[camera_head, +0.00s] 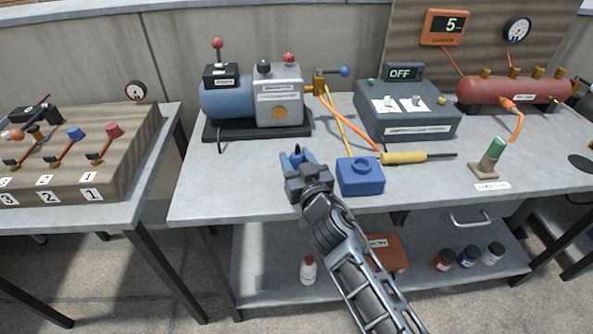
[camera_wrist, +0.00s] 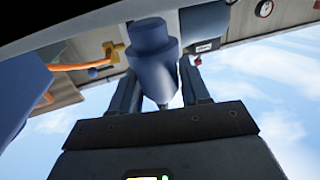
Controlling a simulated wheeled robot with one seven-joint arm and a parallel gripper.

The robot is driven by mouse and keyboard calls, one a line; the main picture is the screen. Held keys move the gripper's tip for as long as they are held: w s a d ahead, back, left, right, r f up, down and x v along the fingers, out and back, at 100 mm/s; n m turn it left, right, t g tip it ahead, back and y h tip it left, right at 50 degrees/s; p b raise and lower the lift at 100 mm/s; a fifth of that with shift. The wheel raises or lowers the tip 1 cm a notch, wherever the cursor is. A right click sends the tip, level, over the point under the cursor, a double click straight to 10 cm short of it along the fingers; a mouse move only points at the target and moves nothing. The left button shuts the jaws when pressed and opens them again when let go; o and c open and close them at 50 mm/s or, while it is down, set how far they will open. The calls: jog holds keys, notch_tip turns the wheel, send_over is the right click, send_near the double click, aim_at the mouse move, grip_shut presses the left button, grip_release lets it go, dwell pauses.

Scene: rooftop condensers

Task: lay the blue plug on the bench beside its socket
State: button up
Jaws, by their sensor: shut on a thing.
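The blue plug (camera_wrist: 152,48) is between the two fingers of my gripper (camera_wrist: 160,88) in the wrist view, a round body with a narrower tip. In the head view my gripper (camera_head: 298,163) is shut on the plug, left of the socket and over the front part of the bench (camera_head: 240,185). Only a little blue shows between its fingers there. The gap between plug and bench top cannot be told. The blue socket (camera_head: 361,180) is a block with a round collar on top, standing on the bench just right of my gripper. A blue block, probably the socket, fills the left edge of the wrist view (camera_wrist: 18,80).
A compressor (camera_head: 228,103) stands behind my gripper. A yellow-handled screwdriver (camera_head: 403,157) lies behind the socket, near a grey control box (camera_head: 408,125) and orange hoses. A green-topped plug (camera_head: 496,149) stands to the right. The bench left of my gripper is clear.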

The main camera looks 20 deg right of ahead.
jog(key=shift+f, duration=0.7)
jog(key=shift+f+b, duration=0.15)
jog(key=shift+b, duration=0.15)
jog(key=o, duration=1.2)
jog(key=shift+r, duration=0.25)
jog(key=shift+s+a+b, duration=0.15)
jog(key=shift+s+b, duration=0.1)
jog(key=shift+s, duration=1.75)
jog(key=shift+s+a+b, duration=0.15)
jog(key=shift+s+b, duration=0.1)
jog(key=shift+s, duration=1.75)
jog(key=shift+s+a+b, duration=0.15)
jog(key=shift+s+b, duration=0.1)
jog(key=shift+s, duration=1.75)
